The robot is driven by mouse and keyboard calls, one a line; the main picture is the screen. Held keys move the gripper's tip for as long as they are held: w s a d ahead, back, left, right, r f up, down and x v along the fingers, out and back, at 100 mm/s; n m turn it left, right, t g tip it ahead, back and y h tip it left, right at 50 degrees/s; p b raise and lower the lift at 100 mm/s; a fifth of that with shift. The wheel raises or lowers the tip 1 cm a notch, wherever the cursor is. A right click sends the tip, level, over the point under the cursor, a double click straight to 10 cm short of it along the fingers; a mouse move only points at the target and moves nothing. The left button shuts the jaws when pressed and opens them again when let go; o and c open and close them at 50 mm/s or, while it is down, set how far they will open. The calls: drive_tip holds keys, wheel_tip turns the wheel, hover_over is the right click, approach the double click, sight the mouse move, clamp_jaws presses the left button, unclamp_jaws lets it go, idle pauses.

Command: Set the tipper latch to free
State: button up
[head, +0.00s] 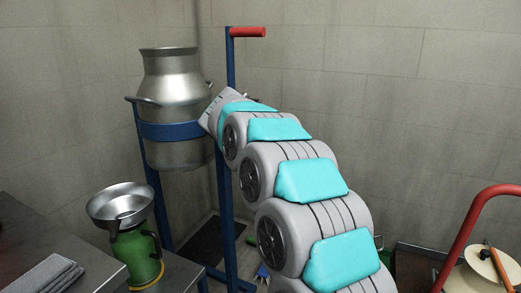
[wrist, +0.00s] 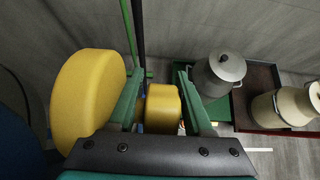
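The blue tipper stand (head: 231,185) holds a metal milk can (head: 170,75) upright in a blue band; a red handle (head: 248,32) tops its post. My arm reaches to the stand and hides my gripper in the head view. In the wrist view, my gripper (wrist: 160,85) has two green fingers spread apart. A yellow block (wrist: 162,108) lies between them in the picture; I cannot tell whether either finger touches it. A larger rounded yellow piece (wrist: 88,98) is left of the left finger. No marking shows which part is the latch or its setting.
A steel funnel bowl (head: 120,203) sits on a green can (head: 138,255) at lower left, beside a bench with a folded cloth (head: 45,278). Tiled walls close the corner.

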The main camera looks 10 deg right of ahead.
drive_tip(key=shift+o, duration=1.1)
drive_tip(key=shift+r, duration=0.1)
drive_tip(key=v, duration=0.7)
drive_tip(key=shift+s+r, duration=0.2)
drive_tip(key=shift+s, duration=0.05)
drive_tip(key=shift+a, duration=0.15)
